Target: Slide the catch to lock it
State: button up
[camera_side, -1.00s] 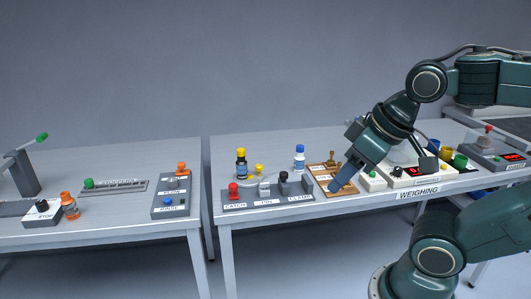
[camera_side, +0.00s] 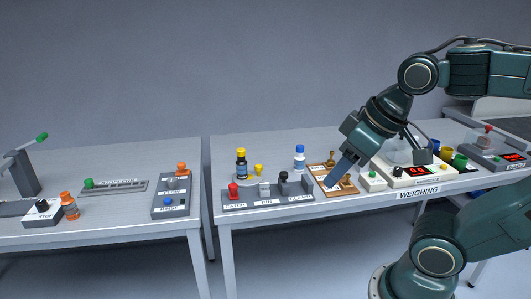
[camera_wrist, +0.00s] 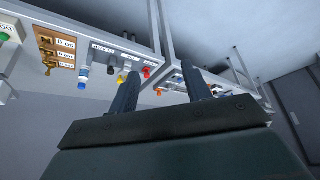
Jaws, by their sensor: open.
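The catch (camera_side: 233,190) is a red-topped knob at the left end of a grey panel (camera_side: 240,205). Its label reads CATCH. A pale grey block (camera_side: 265,189) by the PIN label and a black knob (camera_side: 283,178) by the CLAMP label stand to its right. My gripper (camera_side: 329,186) is right of the panel, over the brown board, apart from the catch. In the wrist view its two fingers (camera_wrist: 160,71) stand apart with nothing between them. A red knob (camera_wrist: 147,72) shows beyond them. I cannot tell the catch's slide position.
Behind the panel stand a yellow-capped bottle (camera_side: 241,163), a small yellow item (camera_side: 259,169) and a blue-capped bottle (camera_side: 299,158). The brown board (camera_side: 318,170) carries brass pieces. Weighing equipment (camera_side: 415,176) lies right. A gap separates the left table (camera_side: 110,215).

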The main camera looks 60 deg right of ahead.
jog(key=w+d+r+g, duration=0.15)
jog(key=w+r, duration=0.25)
jog(key=w, duration=0.5)
jog(key=n+g, duration=0.4)
send_over(233, 185)
notch_tip(233, 185, down, 12)
jog(key=shift+w+d+f, duration=0.1)
jog(key=shift+d+f, duration=0.05)
jog(key=shift+f, duration=0.1)
jog(key=shift+f, duration=0.1)
notch_tip(233, 185, down, 14)
jog(key=shift+r, duration=0.2)
